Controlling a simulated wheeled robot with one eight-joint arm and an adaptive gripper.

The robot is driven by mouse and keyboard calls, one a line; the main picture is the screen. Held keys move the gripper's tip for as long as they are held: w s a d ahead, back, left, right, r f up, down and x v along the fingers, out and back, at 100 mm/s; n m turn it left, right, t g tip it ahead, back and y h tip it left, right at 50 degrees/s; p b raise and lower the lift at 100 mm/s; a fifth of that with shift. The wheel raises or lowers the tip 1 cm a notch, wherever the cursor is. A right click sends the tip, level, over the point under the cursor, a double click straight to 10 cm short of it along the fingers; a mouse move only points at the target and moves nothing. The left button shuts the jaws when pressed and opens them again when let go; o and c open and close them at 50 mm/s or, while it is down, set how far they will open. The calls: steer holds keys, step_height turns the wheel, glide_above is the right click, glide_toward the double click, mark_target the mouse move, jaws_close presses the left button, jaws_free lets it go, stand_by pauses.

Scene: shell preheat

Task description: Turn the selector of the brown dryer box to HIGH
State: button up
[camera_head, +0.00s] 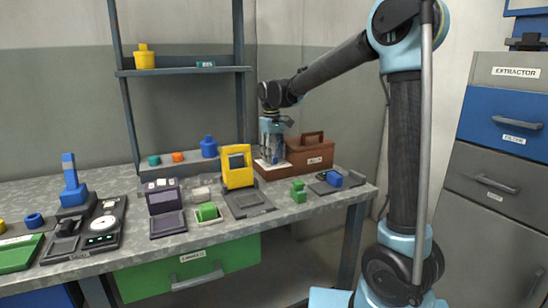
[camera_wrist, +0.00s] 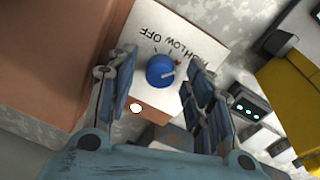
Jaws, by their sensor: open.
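The brown dryer box (camera_head: 310,153) stands at the back right of the bench, with a handle on top. Its white panel (camera_wrist: 170,28) fills the upper middle of the wrist view, with OFF, LOW and HIGH printed upside down. The blue selector knob (camera_wrist: 158,72) sits on the panel. My gripper (camera_wrist: 162,82) is open over the panel, with one finger on each side of the knob; contact cannot be told. In the head view my gripper (camera_head: 271,152) points down and hides the knob.
A yellow device (camera_head: 238,167) stands close left of my gripper. Green blocks (camera_head: 298,190) and a dark tray with a blue block (camera_head: 333,180) lie in front of the box. A shelf (camera_head: 180,70) rises behind the bench.

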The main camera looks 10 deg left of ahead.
steer(key=shift+f, duration=0.35)
steer(key=shift+c, duration=0.4)
steer(key=c, duration=1)
steer(key=shift+o, duration=0.2)
steer(key=shift+m, duration=0.5)
steer(key=o, duration=1)
steer(key=shift+o, duration=0.2)
